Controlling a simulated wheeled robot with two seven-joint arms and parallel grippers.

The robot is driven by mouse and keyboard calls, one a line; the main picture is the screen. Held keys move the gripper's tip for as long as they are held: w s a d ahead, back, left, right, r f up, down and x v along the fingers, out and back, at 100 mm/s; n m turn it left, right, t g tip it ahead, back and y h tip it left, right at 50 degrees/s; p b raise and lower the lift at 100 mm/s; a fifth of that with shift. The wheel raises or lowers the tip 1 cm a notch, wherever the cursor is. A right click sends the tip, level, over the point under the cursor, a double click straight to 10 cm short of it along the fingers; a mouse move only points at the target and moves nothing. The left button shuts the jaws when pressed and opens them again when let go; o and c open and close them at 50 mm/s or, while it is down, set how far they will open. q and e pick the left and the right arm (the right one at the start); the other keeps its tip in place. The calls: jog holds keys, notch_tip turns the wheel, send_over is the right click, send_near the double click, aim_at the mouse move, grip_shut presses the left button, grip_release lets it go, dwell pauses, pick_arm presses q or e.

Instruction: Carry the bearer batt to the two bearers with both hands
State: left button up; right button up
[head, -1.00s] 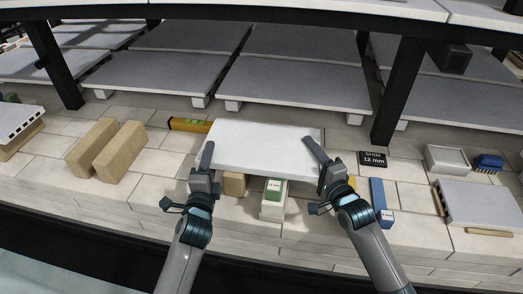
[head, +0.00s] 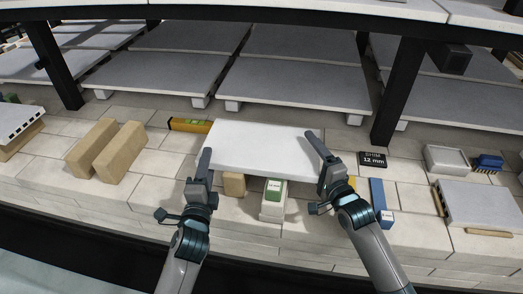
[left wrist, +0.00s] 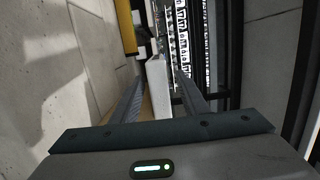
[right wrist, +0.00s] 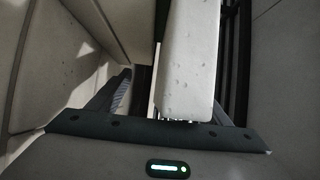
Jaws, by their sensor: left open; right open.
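The bearer batt (head: 262,145), a pale flat slab, lies raised above the brick deck in the middle of the head view. The two bearers, tan upright blocks, stand side by side to its left: one outer (head: 91,147) and one nearer the batt (head: 120,152). My left gripper (head: 204,160) is open at the batt's left end, and the left wrist view shows the slab's edge (left wrist: 158,85) between and beyond the fingers. My right gripper (head: 316,148) is open at the right end, with the slab (right wrist: 187,60) between its fingers. Neither grips it.
A yellow level (head: 188,125) lies left of the batt. A tan block (head: 234,184) and a green-and-white block (head: 273,198) stand at its front edge. A black shim plate (head: 373,160) and a blue item (head: 379,195) lie to the right. Dark posts (head: 400,90) stand behind.

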jog(key=shift+s+d, duration=0.1)
jog(key=shift+d, duration=3.45)
